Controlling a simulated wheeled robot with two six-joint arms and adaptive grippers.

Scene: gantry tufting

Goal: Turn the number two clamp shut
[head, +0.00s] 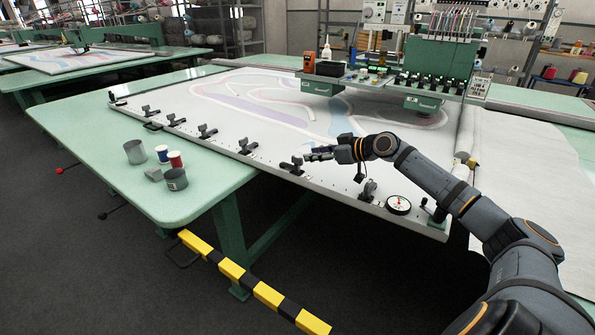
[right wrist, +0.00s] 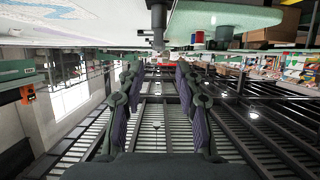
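A row of dark clamps runs along the front edge of the white frame (head: 225,110). Their number marks are too small to read, so I cannot tell which is number two. My right gripper (head: 309,154) reaches in from the right, just above and right of a clamp (head: 291,165) near the middle of the row. Another clamp (head: 368,190) stands to its right. In the right wrist view, my right gripper (right wrist: 158,72) is open, its fingers apart with nothing between them. A dark upright clamp part (right wrist: 158,25) shows ahead, in line with the gap. My left gripper is out of view.
A green table (head: 100,137) carries the frame. Cups and spools (head: 175,158) stand at its left corner. A round gauge (head: 398,205) sits near the right front edge. The tufting head (head: 440,65) stands over the back. A yellow-black bar (head: 230,268) lies low in front.

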